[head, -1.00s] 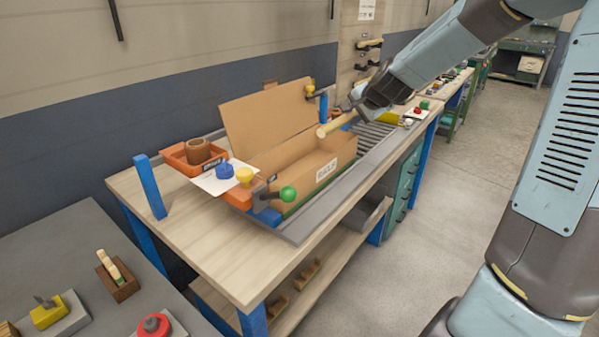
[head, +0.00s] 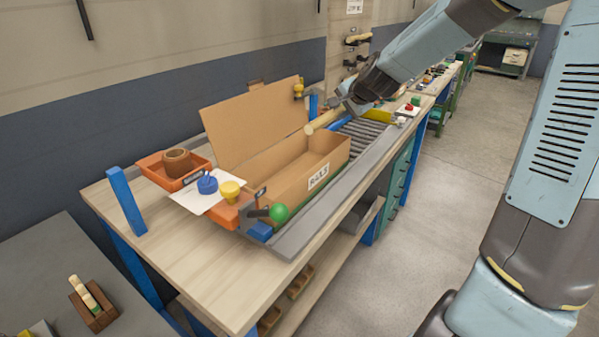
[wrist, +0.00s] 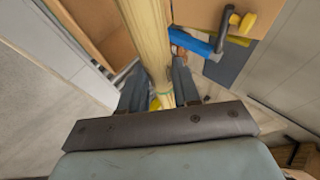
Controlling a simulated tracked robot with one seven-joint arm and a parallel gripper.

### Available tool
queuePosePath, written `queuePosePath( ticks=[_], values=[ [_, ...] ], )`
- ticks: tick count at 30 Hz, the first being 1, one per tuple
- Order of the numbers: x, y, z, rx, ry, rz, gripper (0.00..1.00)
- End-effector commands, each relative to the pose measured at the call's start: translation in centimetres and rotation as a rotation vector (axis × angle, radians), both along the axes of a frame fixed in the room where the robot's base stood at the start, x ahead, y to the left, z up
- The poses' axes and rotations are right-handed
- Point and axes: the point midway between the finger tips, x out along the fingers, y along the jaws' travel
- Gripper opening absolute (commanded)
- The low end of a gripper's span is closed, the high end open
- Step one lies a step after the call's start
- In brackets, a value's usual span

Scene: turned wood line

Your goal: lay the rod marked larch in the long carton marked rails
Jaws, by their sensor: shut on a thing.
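My gripper (head: 349,99) is shut on a pale wooden rod (head: 324,120) above the far end of the long carton. No name can be read on the rod. The open cardboard carton (head: 292,194) bears a label reading "RAILS" and stands on the bench with its lid raised at the back. In the wrist view part of the carton (wrist: 95,22) shows beside the rod.
The roller track (head: 362,138) lies beyond the carton. A clamp with a green knob (head: 279,213) stands at its near end. An orange tray (head: 150,170) with a brown ring, and a white card with a blue knob (head: 207,184) and a yellow one (head: 229,190), lie left.

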Motion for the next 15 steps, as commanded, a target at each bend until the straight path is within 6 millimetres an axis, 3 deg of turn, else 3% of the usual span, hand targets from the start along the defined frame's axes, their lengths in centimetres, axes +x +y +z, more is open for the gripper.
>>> queuePosePath(
  ticks=[15],
  values=[
    [-1.0,5.3,-2.2,0.000,0.000,0.003,0.00]
  ],
)
